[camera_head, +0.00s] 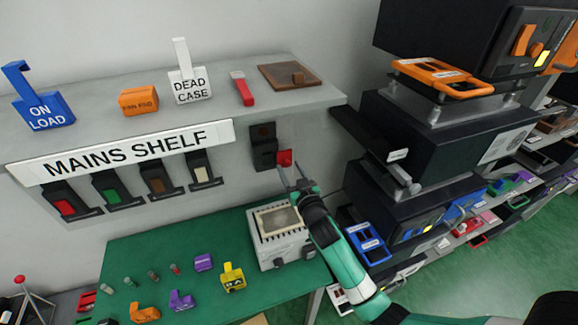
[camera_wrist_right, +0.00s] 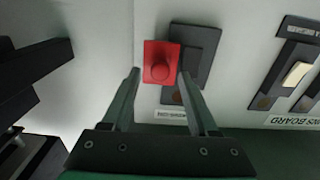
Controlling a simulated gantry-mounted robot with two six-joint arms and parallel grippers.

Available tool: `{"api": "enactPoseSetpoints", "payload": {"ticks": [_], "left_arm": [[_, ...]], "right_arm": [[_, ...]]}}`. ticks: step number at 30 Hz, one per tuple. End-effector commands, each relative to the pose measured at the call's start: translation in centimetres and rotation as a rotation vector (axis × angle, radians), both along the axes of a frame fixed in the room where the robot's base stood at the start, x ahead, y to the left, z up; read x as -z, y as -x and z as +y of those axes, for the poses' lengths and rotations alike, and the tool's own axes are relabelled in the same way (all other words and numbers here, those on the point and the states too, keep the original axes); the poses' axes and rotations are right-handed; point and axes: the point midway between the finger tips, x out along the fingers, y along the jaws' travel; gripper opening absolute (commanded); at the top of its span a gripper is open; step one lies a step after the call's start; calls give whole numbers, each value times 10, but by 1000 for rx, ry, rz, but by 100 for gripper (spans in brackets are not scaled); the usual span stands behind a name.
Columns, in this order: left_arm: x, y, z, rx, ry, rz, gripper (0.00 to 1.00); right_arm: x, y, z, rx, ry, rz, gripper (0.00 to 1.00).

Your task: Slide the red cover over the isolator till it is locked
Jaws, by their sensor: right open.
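The red cover (camera_head: 285,158) is a small square plate with a round knob. It sits at the right side of the dark isolator (camera_head: 263,147) on the wall below the shelf's front edge. My right gripper (camera_head: 291,169) is just in front of the cover, open. In the right wrist view the cover (camera_wrist_right: 161,62) shows between the fingertips of the open gripper (camera_wrist_right: 160,73), and I cannot tell whether they touch it. There the dark isolator plate (camera_wrist_right: 196,55) shows to the right of the cover, partly overlapped by it. My left gripper is not in view.
Several levers (camera_head: 158,180) line the wall left of the isolator. Black equipment (camera_head: 445,130) stands close on the right. A cream-topped instrument (camera_head: 280,235) stands on the green bench (camera_head: 215,275) below. The grey shelf (camera_head: 130,95) above carries blocks and tags.

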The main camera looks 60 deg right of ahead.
Motion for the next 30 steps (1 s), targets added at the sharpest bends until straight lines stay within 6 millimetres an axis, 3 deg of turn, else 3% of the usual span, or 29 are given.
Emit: {"api": "enactPoseSetpoints", "payload": {"ticks": [12,22,30], "left_arm": [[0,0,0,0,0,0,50],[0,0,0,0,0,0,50],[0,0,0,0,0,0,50]], "right_arm": [[0,-10,-10,0,0,0,58],[0,-10,-10,0,0,0,0],[0,-10,-10,0,0,0,0]]}}
